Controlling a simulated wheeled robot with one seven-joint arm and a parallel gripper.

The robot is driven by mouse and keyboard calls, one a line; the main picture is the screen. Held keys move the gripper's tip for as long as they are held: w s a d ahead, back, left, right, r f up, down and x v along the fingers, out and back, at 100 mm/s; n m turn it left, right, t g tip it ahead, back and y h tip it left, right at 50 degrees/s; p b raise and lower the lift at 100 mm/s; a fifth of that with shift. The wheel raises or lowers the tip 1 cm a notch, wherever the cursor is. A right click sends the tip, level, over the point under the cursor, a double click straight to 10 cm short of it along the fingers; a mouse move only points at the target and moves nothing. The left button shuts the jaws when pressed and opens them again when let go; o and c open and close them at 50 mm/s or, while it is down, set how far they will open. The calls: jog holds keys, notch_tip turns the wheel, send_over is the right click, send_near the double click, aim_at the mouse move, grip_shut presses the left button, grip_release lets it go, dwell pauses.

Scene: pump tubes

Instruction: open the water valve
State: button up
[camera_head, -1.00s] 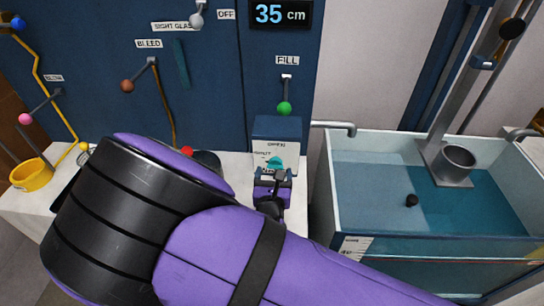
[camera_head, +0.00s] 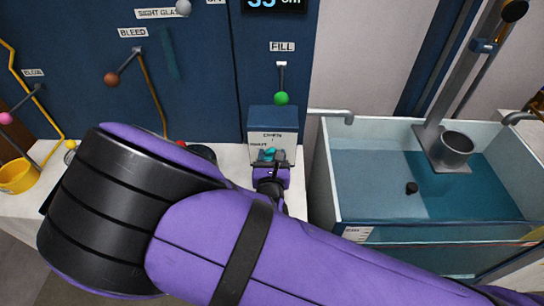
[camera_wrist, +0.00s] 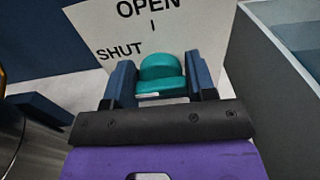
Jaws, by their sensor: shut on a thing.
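The water valve is a teal knob (camera_wrist: 162,72) in front of a white plate (camera_wrist: 185,25) marked OPEN at the top and SHUT at lower left. In the head view the teal knob (camera_head: 270,152) shows small, low on the front of a dark blue box (camera_head: 273,118). My gripper (camera_head: 270,160) is at the knob. In the wrist view my gripper's dark blue fingers (camera_wrist: 162,80) stand on both sides of the knob and are shut on it. The knob's base and its exact turn angle are hard to tell.
A green-tipped FILL lever (camera_head: 281,98) is above the box. A tank (camera_head: 372,205) with water stands at right, with a grey spout (camera_head: 332,114) over its edge. BLEED lever (camera_head: 111,79) and a yellow bucket (camera_head: 17,176) are at left. My arm covers the lower middle.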

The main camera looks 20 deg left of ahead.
jog(key=shift+m, duration=0.3)
jog(key=m, duration=0.3)
jog(key=shift+d+m, duration=0.15)
jog(key=shift+m, duration=0.15)
jog(key=m, duration=0.4)
jog(key=shift+m, duration=0.3)
jog(key=m, duration=0.4)
jog(key=shift+d+f+m, duration=0.1)
jog(key=shift+f+m, duration=0.05)
jog(key=shift+m, duration=0.15)
jog(key=shift+f+m, duration=0.1)
jog(key=shift+m, duration=2.1)
jog(key=o, duration=0.9)
jog(key=shift+o, duration=0.2)
